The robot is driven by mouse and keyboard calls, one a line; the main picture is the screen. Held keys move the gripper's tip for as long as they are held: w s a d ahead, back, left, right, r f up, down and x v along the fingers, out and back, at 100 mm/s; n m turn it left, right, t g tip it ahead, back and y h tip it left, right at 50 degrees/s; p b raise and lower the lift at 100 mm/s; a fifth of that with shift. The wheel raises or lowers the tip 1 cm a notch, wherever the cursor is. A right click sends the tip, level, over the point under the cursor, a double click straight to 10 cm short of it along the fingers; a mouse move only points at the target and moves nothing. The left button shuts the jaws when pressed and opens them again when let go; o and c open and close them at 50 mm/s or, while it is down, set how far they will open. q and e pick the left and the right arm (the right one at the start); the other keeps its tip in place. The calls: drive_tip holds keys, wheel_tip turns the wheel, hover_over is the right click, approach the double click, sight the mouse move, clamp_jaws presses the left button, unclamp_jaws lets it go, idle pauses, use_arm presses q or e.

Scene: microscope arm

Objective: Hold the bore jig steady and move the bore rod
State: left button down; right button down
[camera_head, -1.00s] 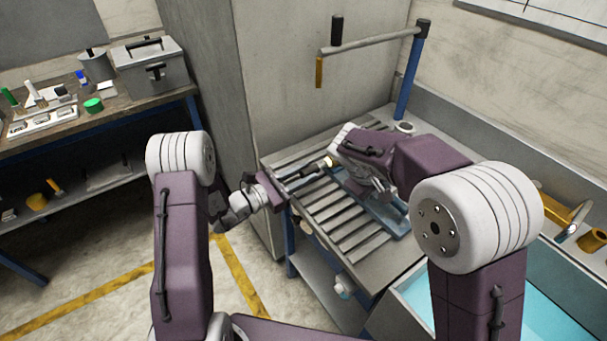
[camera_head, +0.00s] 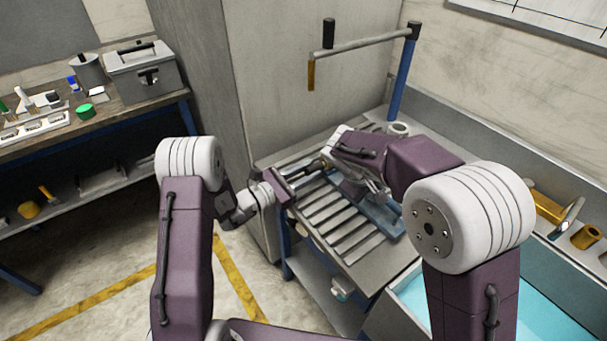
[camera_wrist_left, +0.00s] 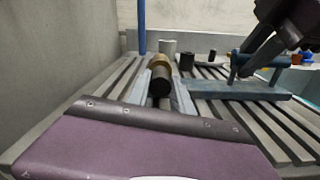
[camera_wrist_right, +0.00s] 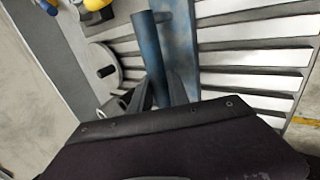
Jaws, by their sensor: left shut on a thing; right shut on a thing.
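The bore jig (camera_head: 383,219) is a blue piece with a flat base plate on the slatted table. In the right wrist view, my right gripper (camera_wrist_right: 150,100) is shut on its blue bar (camera_wrist_right: 149,50). In the head view my right forearm hides part of the jig. My left gripper (camera_head: 312,170) is shut on the bore rod, a dark cylinder with a brass-coloured part (camera_wrist_left: 160,72), above the slats. The left wrist view shows the jig's plate (camera_wrist_left: 235,90) to the right of the rod. I cannot tell whether the rod's far end touches the jig.
The slatted table (camera_head: 335,240) has bare slats at the front. A blue post (camera_head: 405,80) with a grey crossbar stands behind. A turquoise-lined bin (camera_head: 400,300) is at the front right. A tall grey cabinet wall (camera_head: 205,70) rises on the left. A grey cup (camera_wrist_left: 168,46) stands behind the rod.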

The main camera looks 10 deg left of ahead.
use_arm(q)
drive_tip(key=shift+r, duration=0.1)
drive_tip(key=c, duration=1.1)
unclamp_jaws()
drive_tip(key=v, duration=1.2)
use_arm(e)
drive_tip(key=c, duration=1.2)
unclamp_jaws()
drive_tip(key=shift+o, duration=0.2)
drive_tip(key=shift+s, duration=0.1)
drive_tip(key=shift+r, duration=0.1)
